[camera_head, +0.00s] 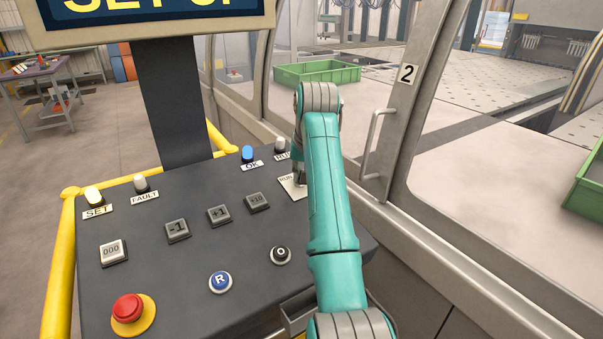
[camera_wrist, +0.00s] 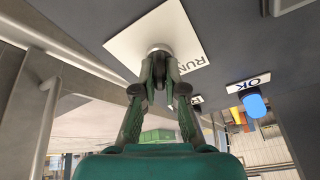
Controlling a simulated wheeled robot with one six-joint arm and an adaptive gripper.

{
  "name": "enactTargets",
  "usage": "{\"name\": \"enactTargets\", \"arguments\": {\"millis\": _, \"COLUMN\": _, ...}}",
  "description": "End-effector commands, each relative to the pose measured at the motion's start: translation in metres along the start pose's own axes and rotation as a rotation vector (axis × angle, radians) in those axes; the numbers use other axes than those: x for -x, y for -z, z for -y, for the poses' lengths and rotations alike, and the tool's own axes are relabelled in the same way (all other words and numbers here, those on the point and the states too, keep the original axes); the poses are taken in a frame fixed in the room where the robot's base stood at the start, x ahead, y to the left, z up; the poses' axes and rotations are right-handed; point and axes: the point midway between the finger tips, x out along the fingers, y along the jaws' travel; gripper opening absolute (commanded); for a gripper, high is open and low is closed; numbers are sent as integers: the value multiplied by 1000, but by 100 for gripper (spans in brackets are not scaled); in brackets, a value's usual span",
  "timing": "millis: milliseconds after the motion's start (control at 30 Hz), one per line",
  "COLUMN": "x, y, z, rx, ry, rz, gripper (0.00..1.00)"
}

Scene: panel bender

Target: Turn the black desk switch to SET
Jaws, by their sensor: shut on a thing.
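The desk switch sits on a white plate (camera_head: 291,188) at the desk's far right. The plate's visible lettering reads RUN; the rest of its lettering is hidden. The plate also shows in the wrist view (camera_wrist: 184,30). My gripper (camera_wrist: 160,72) points at the plate, its fingers shut on the switch. The fingers cover the switch's knob, so its colour and pointing direction cannot be told. A round, pale part (camera_wrist: 160,49) shows at the fingertips against the plate. In the head view my arm hides most of the gripper.
The dark desk (camera_head: 190,285) carries a red emergency button (camera_head: 128,308), a blue R button (camera_head: 220,282), a black round button (camera_head: 281,255) and grey keys. A blue OK lamp (camera_head: 247,153) is near the plate. A glazed door with a handle (camera_head: 376,145) stands close on the right.

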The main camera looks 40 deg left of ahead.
Motion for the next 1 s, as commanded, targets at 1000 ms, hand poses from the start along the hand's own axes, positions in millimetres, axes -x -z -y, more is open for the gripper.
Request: {"name": "enactTargets", "arguments": {"millis": 1000, "x": 0, "y": -1, "z": 0, "rx": -12, "ry": -2, "rz": 3, "gripper": 35}}
